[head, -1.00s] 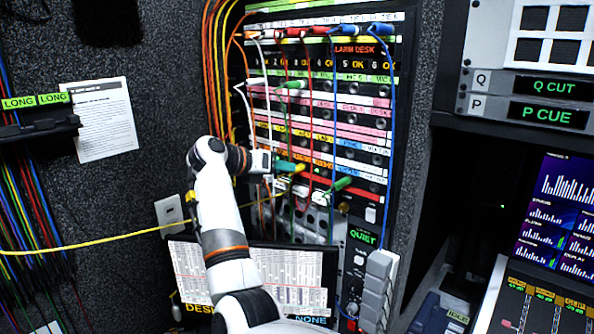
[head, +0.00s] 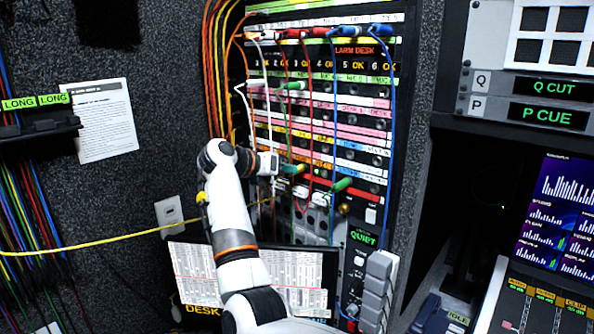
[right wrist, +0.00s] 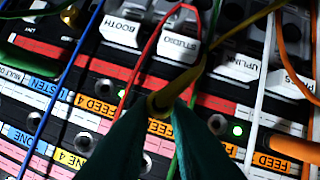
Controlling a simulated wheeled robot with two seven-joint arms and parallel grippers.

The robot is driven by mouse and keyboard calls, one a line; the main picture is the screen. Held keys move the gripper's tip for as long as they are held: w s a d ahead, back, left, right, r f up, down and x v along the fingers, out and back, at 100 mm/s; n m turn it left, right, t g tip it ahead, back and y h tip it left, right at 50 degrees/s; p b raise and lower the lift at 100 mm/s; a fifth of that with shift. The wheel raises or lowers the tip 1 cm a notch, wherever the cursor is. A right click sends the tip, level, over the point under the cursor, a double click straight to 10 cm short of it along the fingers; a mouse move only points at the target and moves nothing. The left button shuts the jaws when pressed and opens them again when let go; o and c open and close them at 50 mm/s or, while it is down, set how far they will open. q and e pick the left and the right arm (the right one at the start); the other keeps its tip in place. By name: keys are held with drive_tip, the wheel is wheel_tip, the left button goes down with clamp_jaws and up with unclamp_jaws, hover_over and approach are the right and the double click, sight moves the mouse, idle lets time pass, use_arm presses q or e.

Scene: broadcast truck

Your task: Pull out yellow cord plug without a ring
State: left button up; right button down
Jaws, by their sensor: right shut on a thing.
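My right gripper (head: 294,169) is at the lower rows of the patch panel (head: 377,150). In the right wrist view its teal fingers (right wrist: 160,108) are closed together on the yellow plug (right wrist: 159,102). From the plug a yellow cord (right wrist: 192,76) bends up and to the right, past the white labelled switches. In the head view the yellow cord (head: 110,241) crosses from the left edge to the panel. The fingers hide the plug's front end, so I cannot tell whether it sits in a jack. I see no ring on the held plug. My left gripper is out of view.
A green plug (head: 343,184) sits just right of the gripper. Red, white, blue and green cords hang close across the panel. An orange plug (right wrist: 292,149) shows at the right in the wrist view. A monitor (head: 195,270) stands below my arm.

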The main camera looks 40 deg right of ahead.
drive_tip(key=shift+s+a+b, duration=0.1)
drive_tip(key=shift+a+b, duration=0.3)
drive_tip(key=shift+a, duration=1.25)
idle(1.2)
drive_tip(key=a+b, duration=0.1)
drive_tip(key=a, duration=0.2)
drive_tip(key=shift+s+a, duration=0.15)
drive_tip(key=shift+s, duration=0.05)
idle(0.4)
idle(0.3)
drive_tip(key=shift+s+a, duration=0.1)
drive_tip(key=shift+a, duration=1.4)
